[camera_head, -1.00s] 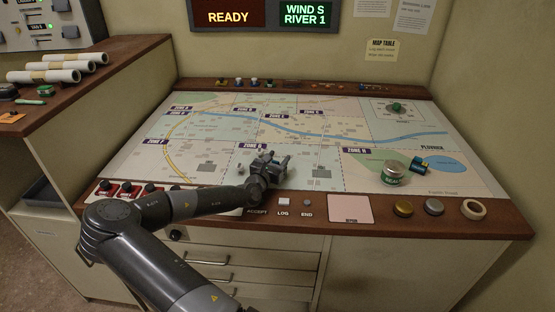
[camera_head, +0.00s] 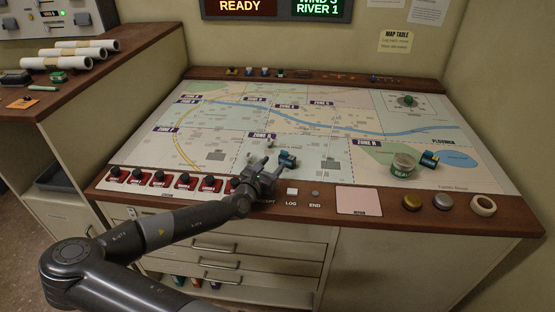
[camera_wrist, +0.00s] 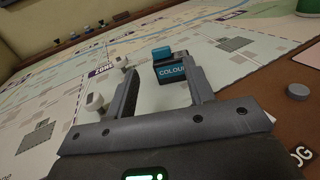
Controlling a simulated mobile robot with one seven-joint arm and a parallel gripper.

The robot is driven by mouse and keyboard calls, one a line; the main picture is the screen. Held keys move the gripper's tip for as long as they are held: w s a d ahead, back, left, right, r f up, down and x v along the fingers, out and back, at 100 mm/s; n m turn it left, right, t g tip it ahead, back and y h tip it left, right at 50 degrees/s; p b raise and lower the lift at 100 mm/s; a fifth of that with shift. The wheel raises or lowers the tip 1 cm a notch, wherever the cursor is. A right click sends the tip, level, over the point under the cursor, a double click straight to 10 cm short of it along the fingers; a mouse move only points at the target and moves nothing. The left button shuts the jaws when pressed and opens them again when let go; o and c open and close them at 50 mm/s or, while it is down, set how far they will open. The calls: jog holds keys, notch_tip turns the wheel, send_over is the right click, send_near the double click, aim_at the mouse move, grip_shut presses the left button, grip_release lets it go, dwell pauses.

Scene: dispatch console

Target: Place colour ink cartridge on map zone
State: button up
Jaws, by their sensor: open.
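The colour ink cartridge (camera_head: 288,160), a small dark box with a blue top and a COLOUR label, stands on the map (camera_head: 206,142) in the zone panel at front centre. In the wrist view the cartridge (camera_wrist: 171,71) shows just beyond the fingers, nearer the right one. My gripper (camera_head: 264,168) is open and empty, low over the map's front edge, on the near left side of the cartridge. In the wrist view the open fingers (camera_wrist: 160,85) have a gap between them. Whether the right finger touches the cartridge is unclear.
Two small pale pieces (camera_wrist: 95,102) stand by the left finger. A green-labelled tin (camera_head: 403,165) and another blue-and-dark item (camera_head: 430,160) stand on the map at right. Red switches (camera_head: 158,179), a LOG button (camera_head: 292,191) and a tape roll (camera_head: 483,205) line the front edge.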

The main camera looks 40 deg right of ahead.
jog(key=shift+s+a, duration=0.3)
jog(key=shift+a, duration=0.35)
